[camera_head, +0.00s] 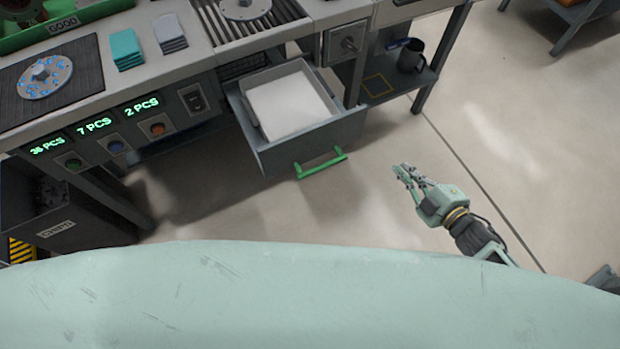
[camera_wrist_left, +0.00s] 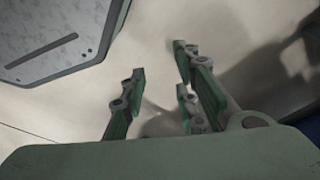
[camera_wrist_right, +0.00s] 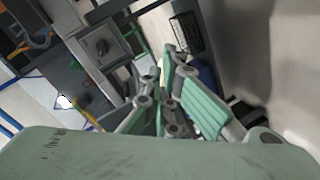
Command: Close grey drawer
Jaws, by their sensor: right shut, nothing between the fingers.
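The grey drawer (camera_head: 315,138) is pulled out from under the workbench in the head view. It has a green bar handle (camera_head: 320,164) on its front and a white tray or sheet (camera_head: 288,106) inside. My right gripper (camera_head: 402,172) is to the right of the handle, apart from it, above the floor. Its fingers are together and empty; it also shows in the right wrist view (camera_wrist_right: 164,75). My left gripper (camera_wrist_left: 155,60) shows only in the left wrist view, its fingers spread apart with nothing between them, over bare floor.
The workbench (camera_head: 205,65) carries a dark mat, teal and grey cloths (camera_head: 126,47) and a green GOOD bin. A dark mug (camera_head: 411,56) stands on a low shelf right of the drawer. A dark bin (camera_head: 65,222) stands at lower left. Floor before the drawer is clear.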

